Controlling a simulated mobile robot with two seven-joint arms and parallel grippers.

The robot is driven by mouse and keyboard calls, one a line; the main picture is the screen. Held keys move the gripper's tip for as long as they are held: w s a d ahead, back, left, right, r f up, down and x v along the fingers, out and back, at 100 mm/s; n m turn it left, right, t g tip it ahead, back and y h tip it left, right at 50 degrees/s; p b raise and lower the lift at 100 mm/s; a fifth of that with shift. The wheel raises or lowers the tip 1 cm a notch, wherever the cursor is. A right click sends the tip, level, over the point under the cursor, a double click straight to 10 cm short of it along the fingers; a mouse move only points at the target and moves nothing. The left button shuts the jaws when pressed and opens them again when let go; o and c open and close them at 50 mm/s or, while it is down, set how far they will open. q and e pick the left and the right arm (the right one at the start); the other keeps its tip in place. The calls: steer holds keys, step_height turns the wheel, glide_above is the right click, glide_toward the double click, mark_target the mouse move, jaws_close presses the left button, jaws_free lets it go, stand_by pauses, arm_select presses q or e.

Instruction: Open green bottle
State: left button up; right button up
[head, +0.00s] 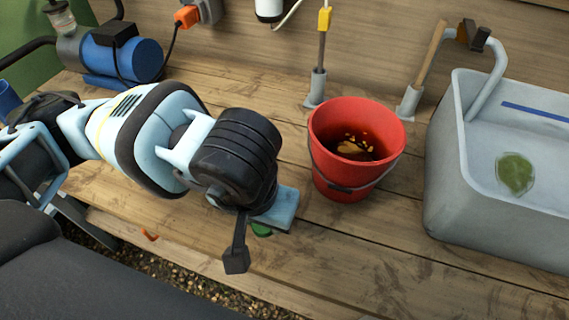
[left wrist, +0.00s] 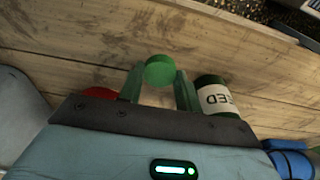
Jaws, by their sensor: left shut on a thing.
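In the left wrist view a round green cap (left wrist: 160,70) sits between the two fingers of my left gripper (left wrist: 159,76), which is shut on it. A dark green bottle (left wrist: 210,82) with a white label, partly reading "EED", shows just right of the fingers, its lower part hidden by the gripper body. I cannot tell whether the cap is joined to a bottle. In the head view my wrist covers most of this, and only a small green patch (head: 261,230) shows below it. My right gripper is in neither view.
A red bucket (head: 331,174) stands on the wooden bench right of my left wrist. A grey sink (head: 447,190) is further right. A blue cylindrical machine (head: 135,60) is at the back left. A red thing (left wrist: 101,92) lies left of the fingers.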

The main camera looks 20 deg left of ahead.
arm_select(q)
steer(key=w+a, duration=0.1)
steer(key=w, duration=0.3)
steer(key=w+a+f, duration=0.1)
steer(key=w, duration=0.4)
steer(key=w+a+p, duration=0.1)
steer(key=w, duration=0.4)
steer(key=shift+a+f, duration=0.15)
steer(key=shift+w+f, duration=0.1)
steer(key=shift+f, duration=0.2)
step_height(320, 180, down, 2)
steer(key=shift+f, duration=0.2)
steer(key=shift+f+p, duration=0.25)
steer(key=shift+p, duration=0.05)
steer(key=shift+f, duration=0.2)
steer(key=o, duration=0.9)
steer(key=shift+o, duration=1)
